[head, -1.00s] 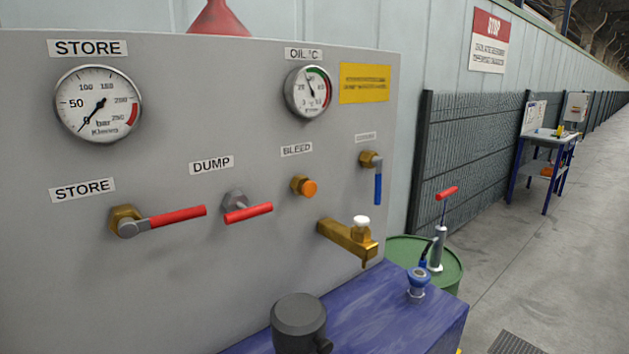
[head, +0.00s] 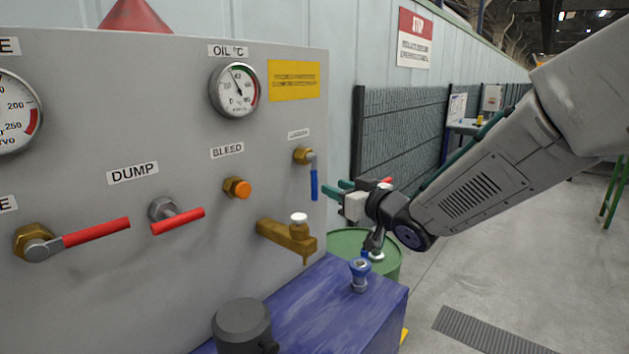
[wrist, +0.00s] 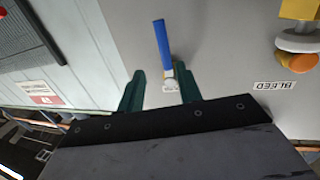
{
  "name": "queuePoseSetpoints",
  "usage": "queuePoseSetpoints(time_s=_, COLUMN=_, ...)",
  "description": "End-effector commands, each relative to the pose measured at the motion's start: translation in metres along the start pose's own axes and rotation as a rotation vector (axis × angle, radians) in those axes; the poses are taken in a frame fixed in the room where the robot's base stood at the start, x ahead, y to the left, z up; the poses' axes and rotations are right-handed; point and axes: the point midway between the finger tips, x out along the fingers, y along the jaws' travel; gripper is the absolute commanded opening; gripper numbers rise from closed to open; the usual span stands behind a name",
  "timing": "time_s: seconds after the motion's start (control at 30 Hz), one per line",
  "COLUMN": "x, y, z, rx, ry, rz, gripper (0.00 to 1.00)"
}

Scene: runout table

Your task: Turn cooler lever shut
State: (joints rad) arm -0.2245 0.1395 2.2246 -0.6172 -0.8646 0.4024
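The cooler lever (head: 314,185) is a blue handle on a brass valve (head: 301,156) at the right side of the grey panel. It hangs straight down below a small label too blurred to read. My gripper (head: 332,189) is to the right of the lever, its teal fingers pointing at the panel. In the wrist view, which is upside down, the blue lever (wrist: 163,42) points up and its metal root lies between the spread fingers, nearer the right one. My gripper (wrist: 160,88) is open there. I cannot tell whether a finger touches the lever.
A brass tap (head: 288,238) juts out below the lever. A blue tank (head: 330,300) and a green drum (head: 345,243) stand below. Left on the panel are an orange bleed knob (head: 237,187) and a red dump handle (head: 178,221).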

Motion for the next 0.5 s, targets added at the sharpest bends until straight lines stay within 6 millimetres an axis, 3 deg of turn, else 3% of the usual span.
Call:
queuePoseSetpoints(time_s=0.17, x=0.017, y=-0.007, z=-0.001, rx=0.006, ry=0.029, rz=-0.036, gripper=0.35)
queuePoseSetpoints(time_s=0.5, x=0.068, y=-0.008, z=-0.002, rx=0.005, ry=0.029, rz=-0.033, gripper=0.35)
